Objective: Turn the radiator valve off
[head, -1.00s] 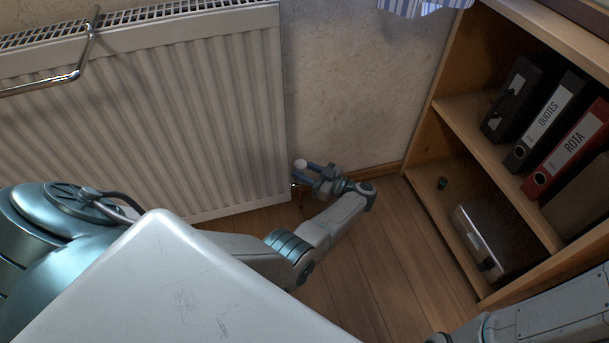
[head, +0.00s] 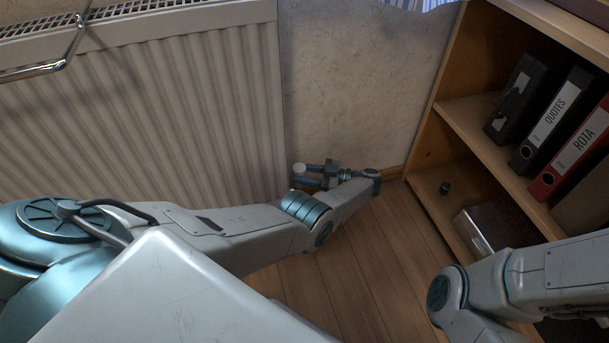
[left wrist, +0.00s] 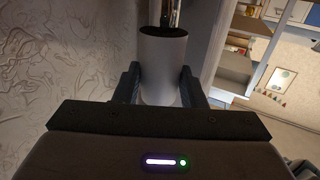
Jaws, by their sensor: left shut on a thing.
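The radiator valve's white cylindrical head (left wrist: 163,64) is between the two dark fingers of my left gripper (left wrist: 160,85) in the left wrist view, with a shiny metal pipe (left wrist: 166,12) beyond it. In the head view my left gripper (head: 308,175) is at the lower right corner of the radiator (head: 180,120), shut around the small pale valve head (head: 299,169). How far the valve is turned cannot be told. My right arm shows at the lower right of the head view, but its gripper is out of view.
A wooden shelf unit (head: 425,150) stands on the right with black and red binders (head: 575,150), a metal box (head: 490,225) and a small dark green object (head: 445,188). A chrome rail (head: 65,55) hangs on the radiator. Wooden floor (head: 365,265) is clear between them.

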